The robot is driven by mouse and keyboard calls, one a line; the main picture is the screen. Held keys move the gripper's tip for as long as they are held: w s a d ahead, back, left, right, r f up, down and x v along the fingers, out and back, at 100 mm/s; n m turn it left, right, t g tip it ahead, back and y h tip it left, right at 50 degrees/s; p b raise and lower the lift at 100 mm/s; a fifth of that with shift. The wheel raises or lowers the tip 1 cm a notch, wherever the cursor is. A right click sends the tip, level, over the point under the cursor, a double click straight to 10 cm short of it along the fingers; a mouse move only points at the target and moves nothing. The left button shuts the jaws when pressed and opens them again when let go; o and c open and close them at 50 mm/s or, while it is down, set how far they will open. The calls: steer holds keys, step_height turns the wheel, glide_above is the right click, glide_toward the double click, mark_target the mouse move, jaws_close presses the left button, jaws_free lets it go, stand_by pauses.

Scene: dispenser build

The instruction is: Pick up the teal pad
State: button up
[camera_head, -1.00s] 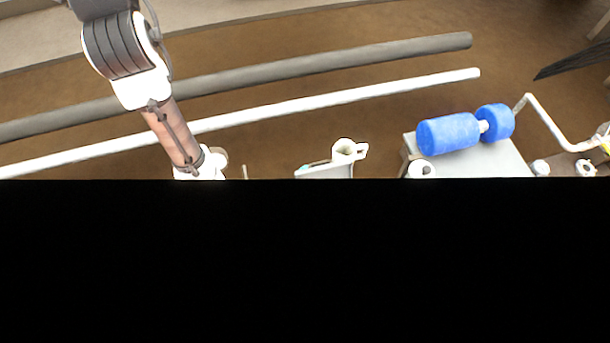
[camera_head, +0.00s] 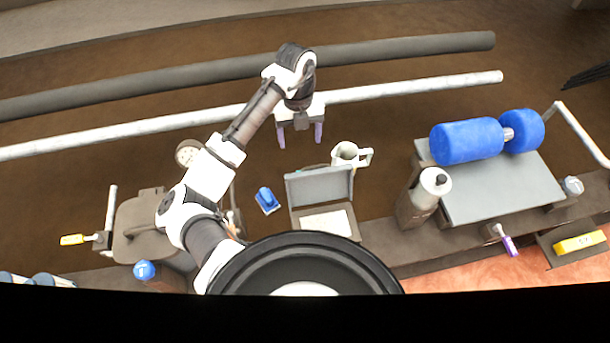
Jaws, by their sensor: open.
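I cannot clearly make out a teal pad. A grey case (camera_head: 318,187) stands with its lid raised near the middle, and a pale sheet or panel (camera_head: 327,222) lies in its lower half. A small blue object (camera_head: 267,200) sits just left of the case. My gripper (camera_head: 300,138) is open and empty, its two purple-tipped fingers pointing down the picture. It appears above the case in the picture, apart from it.
A white mug (camera_head: 348,155) stands behind the case. A dark grey canister (camera_head: 425,195) and a grey block with a blue roller (camera_head: 467,141) are at right. A round gauge (camera_head: 188,153) is at left. My arm and round base cover part of the middle.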

steer(key=shift+s+d+f+b, duration=0.2)
steer(key=shift+s+f+b, duration=0.1)
steer(key=shift+f, duration=1.7)
steer(key=shift+s+d+f+b, duration=0.25)
steer(key=shift+s+f+b, duration=0.1)
steer(key=shift+f, duration=1.7)
steer(key=shift+s+d+f+b, duration=0.2)
steer(key=shift+s+f+b, duration=0.1)
steer(key=shift+f, duration=1.7)
steer(key=shift+c, duration=0.3)
steer(key=shift+r, duration=0.1)
steer(key=c, duration=1.3)
steer(key=shift+r, duration=0.1)
step_height(320, 180, up, 20)
steer(key=p, duration=0.4)
